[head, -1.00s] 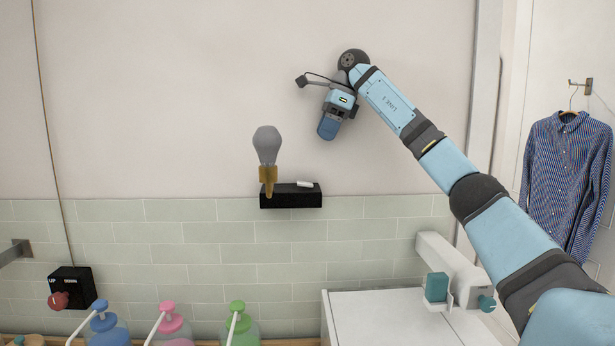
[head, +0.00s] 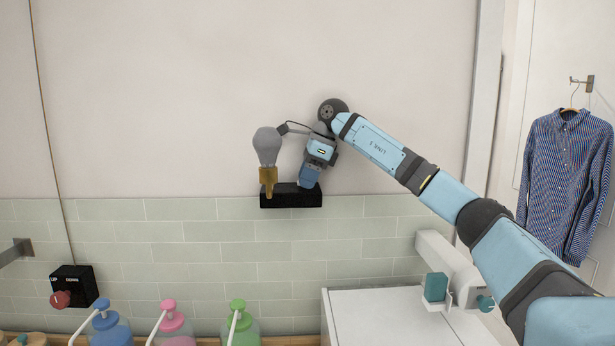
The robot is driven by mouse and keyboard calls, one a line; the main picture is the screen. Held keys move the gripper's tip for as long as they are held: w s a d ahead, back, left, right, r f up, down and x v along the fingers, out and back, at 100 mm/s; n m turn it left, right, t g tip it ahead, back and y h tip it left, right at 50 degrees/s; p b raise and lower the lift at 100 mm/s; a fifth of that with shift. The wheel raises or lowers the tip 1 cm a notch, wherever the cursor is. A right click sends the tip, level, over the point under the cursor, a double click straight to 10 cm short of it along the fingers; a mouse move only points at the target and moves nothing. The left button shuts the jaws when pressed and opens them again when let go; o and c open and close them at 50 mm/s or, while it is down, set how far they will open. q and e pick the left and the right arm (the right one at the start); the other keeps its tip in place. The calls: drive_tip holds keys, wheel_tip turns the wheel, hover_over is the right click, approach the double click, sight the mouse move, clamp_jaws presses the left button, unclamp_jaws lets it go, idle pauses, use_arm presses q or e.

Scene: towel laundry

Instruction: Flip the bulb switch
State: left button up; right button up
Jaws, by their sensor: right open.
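A grey, unlit bulb (head: 267,145) stands upright in a brass holder (head: 268,178) on a black wall box (head: 285,202). The small white switch on top of the box is hidden behind my right gripper. My right gripper (head: 309,179) is open, pointing down, at the right part of the box's top, just right of the bulb. Its fingertips are hard to make out, and I cannot tell whether they touch the switch. My left gripper is out of view.
A black box with a red knob (head: 60,299) marked UP and DOWN is at the lower left. Blue (head: 107,327), pink (head: 172,325) and green (head: 240,328) pump bottles stand below. A white cabinet (head: 390,318) is at the lower right. A blue shirt (head: 565,185) hangs at right.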

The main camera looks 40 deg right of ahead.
clamp_jaws()
drive_tip(key=shift+w+a+r+g+h, duration=0.15)
drive_tip(key=shift+a+g+h, duration=0.2)
drive_tip(key=shift+g+h, duration=0.95)
drive_tip(key=shift+h, duration=0.3)
unclamp_jaws()
drive_tip(key=r, duration=1.3)
drive_tip(key=shift+s+d+r, duration=0.2)
drive_tip(key=shift+d+r, duration=0.1)
